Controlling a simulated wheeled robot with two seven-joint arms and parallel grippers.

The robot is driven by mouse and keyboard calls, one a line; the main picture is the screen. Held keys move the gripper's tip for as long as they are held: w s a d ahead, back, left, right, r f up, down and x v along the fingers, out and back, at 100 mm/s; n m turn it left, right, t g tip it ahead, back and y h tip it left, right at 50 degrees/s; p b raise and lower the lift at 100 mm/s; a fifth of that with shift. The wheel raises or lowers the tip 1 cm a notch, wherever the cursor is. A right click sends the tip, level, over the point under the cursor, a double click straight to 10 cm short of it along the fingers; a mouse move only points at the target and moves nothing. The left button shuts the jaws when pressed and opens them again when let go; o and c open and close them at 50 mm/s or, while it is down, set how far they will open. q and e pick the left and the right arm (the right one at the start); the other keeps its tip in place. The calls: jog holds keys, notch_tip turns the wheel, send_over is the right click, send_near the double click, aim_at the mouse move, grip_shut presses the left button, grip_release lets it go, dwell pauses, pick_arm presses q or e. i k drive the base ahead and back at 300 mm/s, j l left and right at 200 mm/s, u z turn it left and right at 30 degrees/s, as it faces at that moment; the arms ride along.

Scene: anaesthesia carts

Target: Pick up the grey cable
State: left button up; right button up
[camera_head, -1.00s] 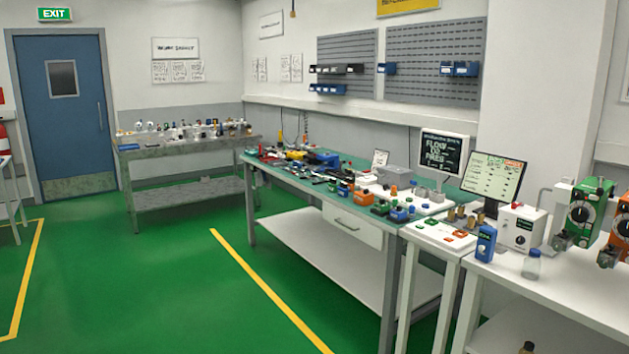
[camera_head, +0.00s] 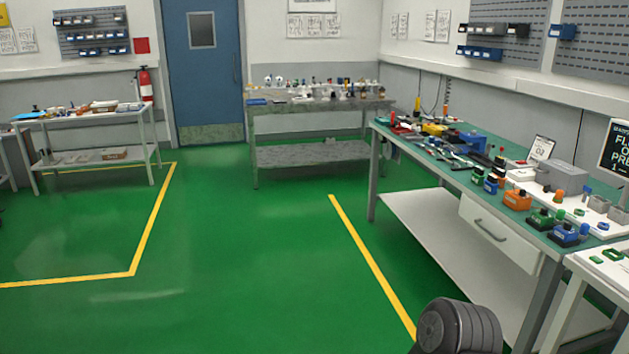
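I cannot make out a grey cable in this view. The green-topped workbench (camera_head: 398,139) on the right carries many small items, too small and crowded to tell a cable among them. Thin dark cords hang against the wall behind its far end. Neither of my grippers shows. A dark ribbed rounded part at the bottom right edge appears to be a link of my own arm.
A grey bench (camera_head: 318,155) with small items stands at the back wall. A white table (camera_head: 88,118) with items stands at the left, near a red fire extinguisher (camera_head: 146,85). A blue door (camera_head: 204,70) is between them. Green floor with yellow lines is open in the middle.

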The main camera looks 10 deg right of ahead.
aim_at(457, 165)
jog(key=i+l+z, duration=0.3)
jog(key=i+z, duration=0.2)
jog(key=i+l+z, duration=0.15)
jog(key=i+z, duration=0.45)
jog(key=i, duration=0.85)
jog(key=i+j+z, duration=0.15)
jog(key=i, duration=0.75)
jog(key=i+j+z, duration=0.15)
jog(key=i, duration=0.25)
jog(key=i+j+z, duration=0.15)
jog(key=i, duration=0.2)
